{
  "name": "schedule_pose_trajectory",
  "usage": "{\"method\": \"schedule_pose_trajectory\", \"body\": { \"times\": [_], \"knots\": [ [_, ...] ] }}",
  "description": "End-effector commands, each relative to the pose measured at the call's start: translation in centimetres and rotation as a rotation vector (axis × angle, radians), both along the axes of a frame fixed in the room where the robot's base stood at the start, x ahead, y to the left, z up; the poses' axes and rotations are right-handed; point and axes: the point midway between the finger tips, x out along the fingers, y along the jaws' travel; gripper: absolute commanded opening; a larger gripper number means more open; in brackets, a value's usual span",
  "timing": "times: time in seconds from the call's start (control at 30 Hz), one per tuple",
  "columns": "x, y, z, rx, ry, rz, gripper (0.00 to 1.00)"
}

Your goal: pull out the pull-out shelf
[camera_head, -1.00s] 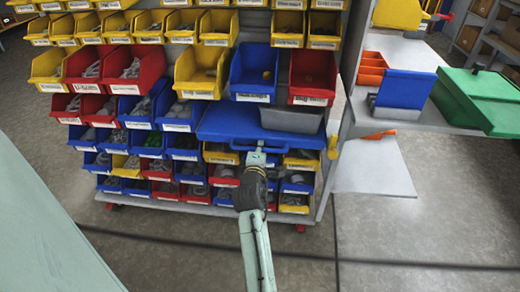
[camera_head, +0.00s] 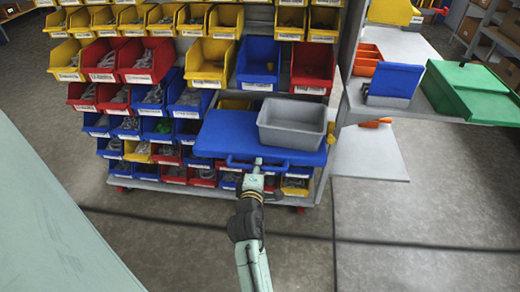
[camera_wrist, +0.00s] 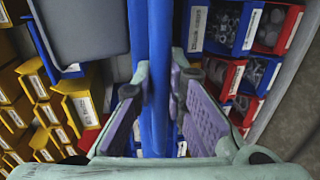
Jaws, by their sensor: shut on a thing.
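The blue pull-out shelf (camera_head: 222,135) sticks out from the bin rack in the head view, with a blue bar handle along its front edge. A grey bin (camera_head: 291,126) stands on the right half of the shelf. My gripper (camera_head: 257,165) is at the middle of the front handle, shut on it. In the wrist view, the handle (camera_wrist: 160,80) runs between the two fingers of my gripper (camera_wrist: 158,98). The grey bin also shows at the upper left there (camera_wrist: 82,28). The exact finger contact is partly hidden.
Rows of yellow, red and blue bins (camera_head: 140,60) fill the rack above, beside and below the shelf. To the right is a grey side table (camera_head: 420,102) with a green box (camera_head: 475,90). The concrete floor (camera_head: 380,250) in front is clear.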

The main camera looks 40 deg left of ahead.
Motion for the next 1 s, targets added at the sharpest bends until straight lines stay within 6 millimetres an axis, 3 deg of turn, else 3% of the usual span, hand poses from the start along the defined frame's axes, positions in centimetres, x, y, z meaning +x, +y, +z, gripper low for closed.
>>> {"method": "schedule_pose_trajectory", "body": {
  "times": [0.1, 0.3, 0.87, 0.9, 1.0],
  "knots": [
    [-2.0, -1.3, 0.0, -0.002, 0.003, 0.0, 0.0],
    [-4.1, -2.5, 0.0, -0.001, 0.001, 0.0, 0.0],
    [-5.0, -3.1, 0.0, 0.001, -0.001, 0.0, 0.0],
    [-5.0, -3.1, 0.0, 0.001, -0.001, 0.0, 0.15],
    [-5.0, -3.1, 0.0, 0.001, -0.001, 0.0, 0.21]
  ]
}}
